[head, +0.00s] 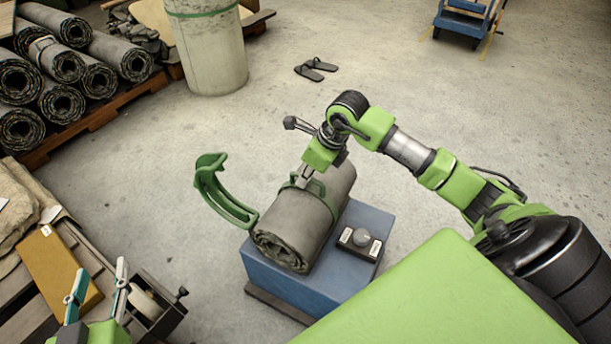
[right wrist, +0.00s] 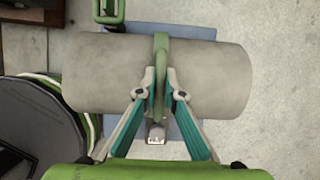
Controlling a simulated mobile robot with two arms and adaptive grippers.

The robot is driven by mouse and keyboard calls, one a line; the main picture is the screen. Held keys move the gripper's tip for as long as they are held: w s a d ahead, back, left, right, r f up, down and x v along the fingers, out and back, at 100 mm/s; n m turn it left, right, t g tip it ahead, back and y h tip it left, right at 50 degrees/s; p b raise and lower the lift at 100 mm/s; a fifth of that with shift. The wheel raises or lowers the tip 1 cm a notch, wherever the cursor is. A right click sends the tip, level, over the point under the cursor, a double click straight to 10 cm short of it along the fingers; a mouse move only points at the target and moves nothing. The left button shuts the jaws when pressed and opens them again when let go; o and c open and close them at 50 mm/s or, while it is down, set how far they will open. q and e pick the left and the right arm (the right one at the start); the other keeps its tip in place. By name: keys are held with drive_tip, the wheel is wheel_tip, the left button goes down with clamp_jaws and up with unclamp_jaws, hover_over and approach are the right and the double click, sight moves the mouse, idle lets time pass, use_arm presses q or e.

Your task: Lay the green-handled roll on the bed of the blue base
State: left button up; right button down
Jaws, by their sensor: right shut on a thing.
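The grey roll (head: 290,222) has a green handle (right wrist: 160,52) around its middle. My right gripper (head: 307,176) is shut on this handle from above; its fingertips show on both sides of it in the right wrist view (right wrist: 163,88). The roll is over the blue base (head: 300,287), lengthwise along it, and hides most of its bed. I cannot tell whether it touches the bed or hangs just above it. A curved green arm (head: 222,195) stands out open at the left of the base. My left gripper (head: 97,284) is open and empty at the bottom left.
A control box with a knob (head: 360,240) sits on the base's right side. A dark drawer-like tray (head: 160,310) and pallet boards lie at the left. Stacked rolls (head: 60,65), a barrel (head: 208,50) and slippers (head: 315,69) are further back. The floor between is clear.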

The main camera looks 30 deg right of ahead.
drive_tip(key=shift+w+r, duration=0.25)
drive_tip(key=shift+r, duration=0.05)
drive_tip(key=c, duration=2.3)
unclamp_jaws()
drive_tip(key=shift+s+f, duration=0.25)
drive_tip(key=shift+f, duration=0.05)
drive_tip(key=shift+o, duration=0.7)
drive_tip(key=shift+r, duration=0.1)
